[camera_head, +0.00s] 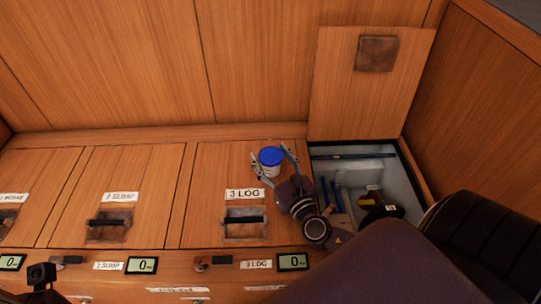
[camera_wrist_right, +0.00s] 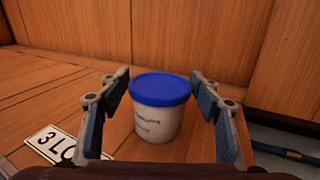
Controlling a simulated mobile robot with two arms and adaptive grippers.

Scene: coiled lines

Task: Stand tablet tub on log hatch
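The tablet tub (camera_head: 271,162) is white with a blue lid and stands upright on the wooden log hatch (camera_head: 215,185), near its far right part. The tub also shows in the right wrist view (camera_wrist_right: 159,108). The hatch carries a "3 LOG" label and a recessed black handle. My right gripper (camera_head: 271,162) is open, with one finger on each side of the tub. In the right wrist view there are visible gaps between both fingers and the tub. My left gripper (camera_head: 40,275) shows only as a small dark part at the lower left edge; its fingers are not clear.
Right of the log hatch, an open compartment (camera_head: 400,165) holds blue and white items, with its lid (camera_head: 330,85) raised against the back wall. The sump hatch (camera_head: 115,185) lies closed to the left. Small displays and latches line the front edge.

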